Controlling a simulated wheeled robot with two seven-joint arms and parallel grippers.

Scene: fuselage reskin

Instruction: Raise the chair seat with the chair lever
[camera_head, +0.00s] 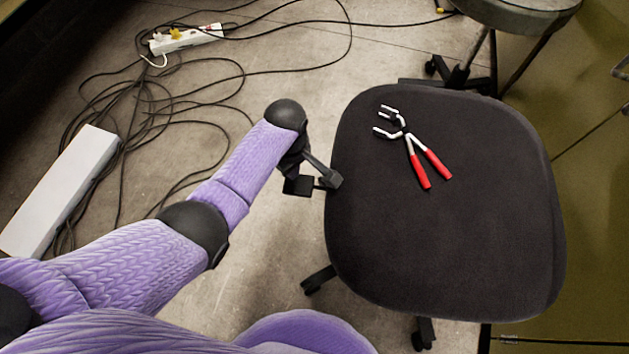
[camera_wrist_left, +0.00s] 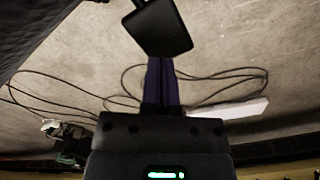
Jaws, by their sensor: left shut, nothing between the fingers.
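The dark office chair seat (camera_head: 450,225) fills the right middle of the head view. The chair lever (camera_head: 298,186), a flat black paddle, sticks out from under the seat's left edge. In the left wrist view the lever (camera_wrist_left: 158,28) shows as a square paddle on a thin stem at the top. My left gripper (camera_head: 330,179) is shut and empty, at the seat's left edge and close by the lever. I cannot tell whether it touches the lever. My right gripper is not in view.
Red-handled pliers (camera_head: 418,155) lie on the seat. A round stool (camera_head: 515,14) stands behind the chair. Black cables (camera_head: 200,95), a white power strip (camera_head: 187,38) and a long white box (camera_head: 62,190) lie on the floor at left.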

